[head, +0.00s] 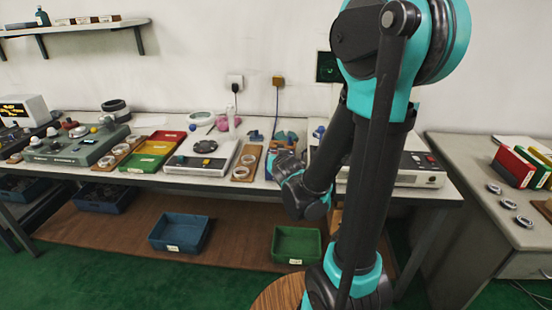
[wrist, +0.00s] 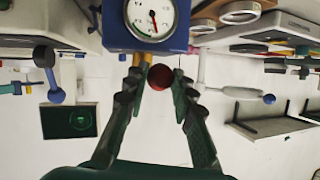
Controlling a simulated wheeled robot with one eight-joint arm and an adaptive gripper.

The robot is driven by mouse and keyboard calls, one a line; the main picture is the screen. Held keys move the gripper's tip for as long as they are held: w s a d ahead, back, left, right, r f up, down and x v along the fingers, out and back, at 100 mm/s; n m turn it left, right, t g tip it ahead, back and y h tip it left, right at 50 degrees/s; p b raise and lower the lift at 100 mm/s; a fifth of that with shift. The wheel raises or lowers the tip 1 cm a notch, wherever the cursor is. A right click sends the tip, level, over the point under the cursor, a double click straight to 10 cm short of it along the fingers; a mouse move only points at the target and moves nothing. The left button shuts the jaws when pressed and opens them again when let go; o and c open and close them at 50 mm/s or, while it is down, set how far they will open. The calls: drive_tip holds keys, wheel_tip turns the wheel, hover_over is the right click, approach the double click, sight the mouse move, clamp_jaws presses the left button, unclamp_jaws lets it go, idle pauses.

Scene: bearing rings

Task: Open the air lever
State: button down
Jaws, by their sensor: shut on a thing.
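In the wrist view my gripper (wrist: 159,80) has its two dark fingers on either side of a round red knob (wrist: 160,77), closed on it. The knob appears to be the end of the air lever; its shaft is hidden. It sits just below a blue housing (wrist: 118,38) in the picture. A round white gauge (wrist: 150,17) with a red needle is on the housing. A short yellow fitting (wrist: 142,59) shows beside the knob. In the head view my arm hides most of this spot, and the knob cannot be made out.
The workbench (head: 75,168) carries a grey-green machine (head: 75,147), red, yellow and green trays (head: 150,155) and a white device (head: 203,157) left of my arm. Blue (head: 180,233) and green (head: 297,245) bins stand below. A side table (head: 465,180) is at right.

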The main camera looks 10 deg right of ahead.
drive_tip(key=c, duration=1.2)
unclamp_jaws()
drive_tip(key=shift+v, duration=5.95)
drive_tip(key=shift+d, duration=0.1)
